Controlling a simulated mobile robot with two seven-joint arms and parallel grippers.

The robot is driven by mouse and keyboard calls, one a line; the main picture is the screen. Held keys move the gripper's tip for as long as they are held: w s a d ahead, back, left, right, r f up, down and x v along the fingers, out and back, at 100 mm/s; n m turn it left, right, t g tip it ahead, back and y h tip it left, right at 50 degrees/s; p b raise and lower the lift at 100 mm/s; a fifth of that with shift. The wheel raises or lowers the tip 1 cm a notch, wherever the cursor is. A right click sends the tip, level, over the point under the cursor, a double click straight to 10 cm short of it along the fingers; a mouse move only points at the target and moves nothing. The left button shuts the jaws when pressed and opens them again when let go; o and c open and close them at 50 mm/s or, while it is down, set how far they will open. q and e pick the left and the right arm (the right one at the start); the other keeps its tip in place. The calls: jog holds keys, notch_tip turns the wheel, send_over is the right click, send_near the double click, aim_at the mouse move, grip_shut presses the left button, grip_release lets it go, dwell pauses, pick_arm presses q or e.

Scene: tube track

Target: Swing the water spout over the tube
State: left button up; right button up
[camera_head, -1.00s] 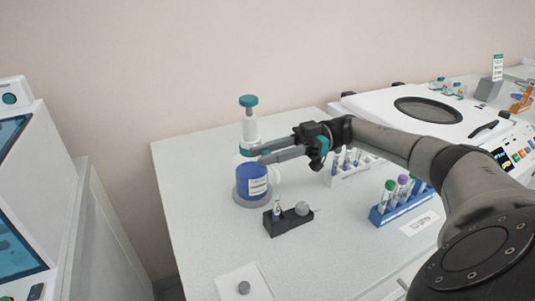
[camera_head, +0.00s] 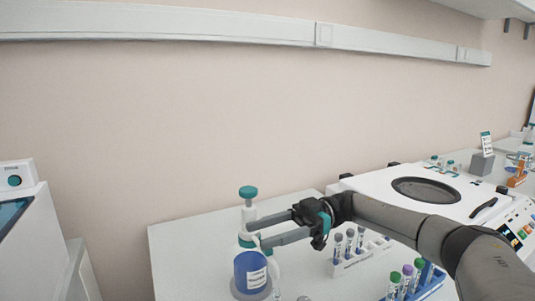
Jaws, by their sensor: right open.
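The water dispenser bottle (camera_head: 250,270) is blue with a white label, a white pump column and a teal knob (camera_head: 248,192) on top. A thin pale spout (camera_head: 275,275) appears to curve down at its right side; its lower end is out of view. My right gripper (camera_head: 256,234) reaches in from the right. Its two fingers are apart, at the neck and collar of the dispenser; I cannot tell whether they touch it. The tube in its small black holder is below the frame's bottom edge. My left gripper is not in view.
A white rack (camera_head: 348,262) of capped tubes stands right of the dispenser, and a blue rack (camera_head: 415,290) is at the bottom right. A white centrifuge (camera_head: 375,183) fills the back right. The bench (camera_head: 190,250) is clear to the dispenser's left.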

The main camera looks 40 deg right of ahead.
notch_tip(320, 180, up, 17)
jog(key=p, duration=0.3)
jog(key=shift+f, duration=0.1)
